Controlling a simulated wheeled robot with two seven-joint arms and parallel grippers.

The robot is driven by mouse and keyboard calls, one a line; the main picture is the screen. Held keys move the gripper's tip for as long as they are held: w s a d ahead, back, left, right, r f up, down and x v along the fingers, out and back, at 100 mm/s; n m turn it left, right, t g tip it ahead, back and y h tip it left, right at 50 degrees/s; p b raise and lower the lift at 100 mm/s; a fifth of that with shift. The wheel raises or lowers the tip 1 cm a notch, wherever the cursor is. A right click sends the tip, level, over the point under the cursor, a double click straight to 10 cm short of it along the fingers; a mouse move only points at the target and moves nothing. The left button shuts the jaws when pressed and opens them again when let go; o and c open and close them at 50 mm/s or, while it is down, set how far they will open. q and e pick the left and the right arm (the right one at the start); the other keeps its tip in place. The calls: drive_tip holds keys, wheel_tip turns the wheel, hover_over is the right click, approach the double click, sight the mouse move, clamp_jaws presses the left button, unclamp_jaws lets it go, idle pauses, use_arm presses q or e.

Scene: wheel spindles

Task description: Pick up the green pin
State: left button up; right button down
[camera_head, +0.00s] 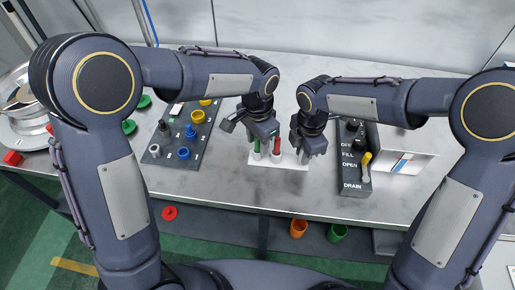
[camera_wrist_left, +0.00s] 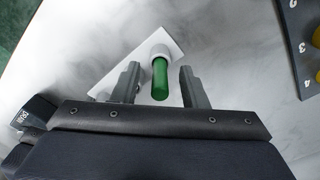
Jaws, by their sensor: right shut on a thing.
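The green pin (camera_head: 257,147) stands in a white holder plate (camera_head: 279,166) near the middle of the table. In the left wrist view the green pin (camera_wrist_left: 160,80) rises from a white round socket on the plate (camera_wrist_left: 125,73). My left gripper (camera_head: 255,133) is over it, and its open fingers (camera_wrist_left: 158,84) stand on either side of the pin with gaps. A red pin (camera_head: 277,146) stands to the right of the green pin. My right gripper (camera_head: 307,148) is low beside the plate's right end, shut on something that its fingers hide.
A dark panel (camera_head: 158,154) with yellow, blue and grey pieces lies left. A dark labelled panel (camera_head: 350,150) with a yellow handle (camera_head: 366,166) stands right of my right gripper. The table front (camera_head: 230,204) is clear. Orange (camera_head: 298,229) and green (camera_head: 337,233) cups sit below the table edge.

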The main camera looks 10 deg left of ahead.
use_arm(q)
drive_tip(key=shift+f, duration=0.35)
drive_tip(key=shift+c, duration=0.3)
clamp_jaws()
drive_tip(key=shift+r, duration=0.1)
wheel_tip(320, 180, up, 10)
